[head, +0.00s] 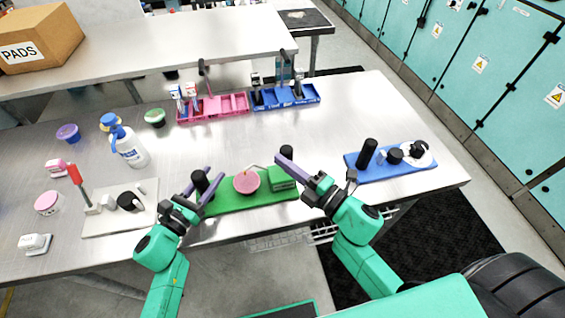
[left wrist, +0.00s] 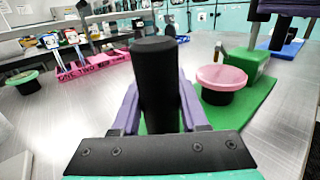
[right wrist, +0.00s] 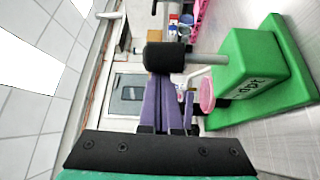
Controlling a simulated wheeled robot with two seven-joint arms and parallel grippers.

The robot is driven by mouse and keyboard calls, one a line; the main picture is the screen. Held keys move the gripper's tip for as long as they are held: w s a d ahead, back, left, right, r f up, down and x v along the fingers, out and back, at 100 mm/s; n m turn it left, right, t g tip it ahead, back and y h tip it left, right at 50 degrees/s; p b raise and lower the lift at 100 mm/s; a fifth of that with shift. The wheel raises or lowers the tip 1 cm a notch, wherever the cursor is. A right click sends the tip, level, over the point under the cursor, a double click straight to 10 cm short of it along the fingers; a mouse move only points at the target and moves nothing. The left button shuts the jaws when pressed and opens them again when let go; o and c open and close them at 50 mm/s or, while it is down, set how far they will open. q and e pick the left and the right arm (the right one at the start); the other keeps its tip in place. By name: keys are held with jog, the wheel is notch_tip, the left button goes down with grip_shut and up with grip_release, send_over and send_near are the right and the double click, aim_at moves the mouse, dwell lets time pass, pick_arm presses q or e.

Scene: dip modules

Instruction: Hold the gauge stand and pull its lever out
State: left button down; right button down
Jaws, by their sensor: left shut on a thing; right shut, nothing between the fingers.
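The gauge stand is a green base (head: 228,204) with a black upright post (head: 199,178), a pink dish (head: 246,183) and a green block (head: 284,180) on it. My left gripper (head: 200,185) is shut around the post, which stands upright between its purple fingers in the left wrist view (left wrist: 158,85). The lever is a pale rod (right wrist: 208,59) coming out of the block with a black knob (right wrist: 165,57) at its end. My right gripper (right wrist: 163,82) is shut and empty, its fingertips right by the knob. I cannot tell whether they touch it.
A blue stand (head: 385,172) is on the right. A white board (head: 100,222) with a red-handled clamp is on the left. A blue-topped bottle (head: 130,150) and pink (head: 237,118) and blue (head: 268,106) trays stand farther back. The table between trays and stand is clear.

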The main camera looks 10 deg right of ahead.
jog(key=shift+d+m, duration=0.3)
jog(key=shift+m, duration=0.1)
jog(key=d+m+t, duration=0.2)
jog(key=m, duration=0.1)
jog(key=shift+d+f+m, duration=0.1)
jog(key=shift+d+m, duration=0.1)
jog(key=shift+m, duration=0.1)
jog(key=shift+d+f+m+t, duration=0.2)
jog(key=shift+d+m+t, duration=0.4)
jog(key=shift+m, duration=0.35)
jog(key=shift+d+f+m+t, duration=0.15)
jog(key=shift+d+m+t, duration=0.2)
jog(key=shift+m+t, duration=0.5)
jog(key=shift+h, duration=0.3)
send_near(292, 156)
jog(key=s+r, duration=0.2)
jog(key=s, duration=0.1)
jog(key=shift+w+d+f, duration=0.1)
jog(key=shift+w+f, duration=0.05)
jog(key=shift+f, duration=0.05)
